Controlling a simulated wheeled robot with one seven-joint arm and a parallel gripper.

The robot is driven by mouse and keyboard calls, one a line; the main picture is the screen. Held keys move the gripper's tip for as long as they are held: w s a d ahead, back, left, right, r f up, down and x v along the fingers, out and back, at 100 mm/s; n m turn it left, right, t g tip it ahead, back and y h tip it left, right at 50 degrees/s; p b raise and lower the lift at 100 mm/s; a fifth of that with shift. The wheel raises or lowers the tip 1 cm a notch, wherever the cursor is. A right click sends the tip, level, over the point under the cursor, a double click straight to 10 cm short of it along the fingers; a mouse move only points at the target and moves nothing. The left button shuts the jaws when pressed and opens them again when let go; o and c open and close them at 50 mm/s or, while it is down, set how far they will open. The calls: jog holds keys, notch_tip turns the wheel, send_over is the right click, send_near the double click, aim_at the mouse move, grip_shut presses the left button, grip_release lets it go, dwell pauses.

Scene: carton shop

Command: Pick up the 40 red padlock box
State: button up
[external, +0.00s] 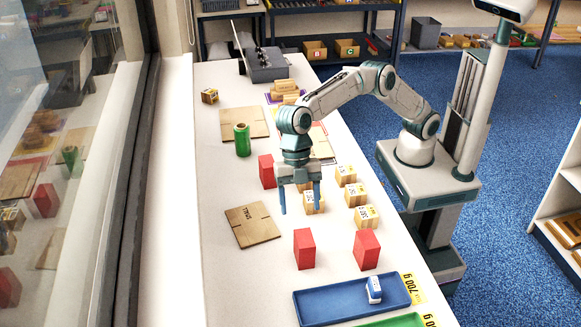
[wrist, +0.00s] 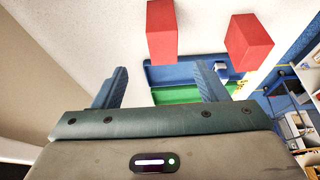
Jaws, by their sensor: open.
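Three plain red boxes stand on the white table. One red box (external: 304,249) is at the front middle, a second red box (external: 367,250) stands to its right, and a third red box (external: 267,171) is farther back, left of my gripper. No number is legible on them. My gripper (external: 300,207) is open and empty, pointing down above the table, behind the two front red boxes. In the wrist view, my gripper (wrist: 160,82) has its fingers spread, with a red box (wrist: 174,33) and another red box (wrist: 248,41) beyond them.
Several small tan numbered boxes (external: 356,194) stand right of and behind my gripper. A flat brown carton (external: 252,225) lies to the left. A green cylinder (external: 242,140) stands farther back. A blue tray (external: 335,306) holding a small blue-and-white item (external: 374,290) is at the front.

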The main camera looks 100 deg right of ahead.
aim_at(303, 236)
jog(key=x, duration=0.8)
jog(key=shift+s+x, duration=0.2)
jog(key=shift+x, duration=2.55)
jog(key=c, duration=1.2)
jog(key=shift+o, duration=0.2)
jog(key=shift+r, duration=0.1)
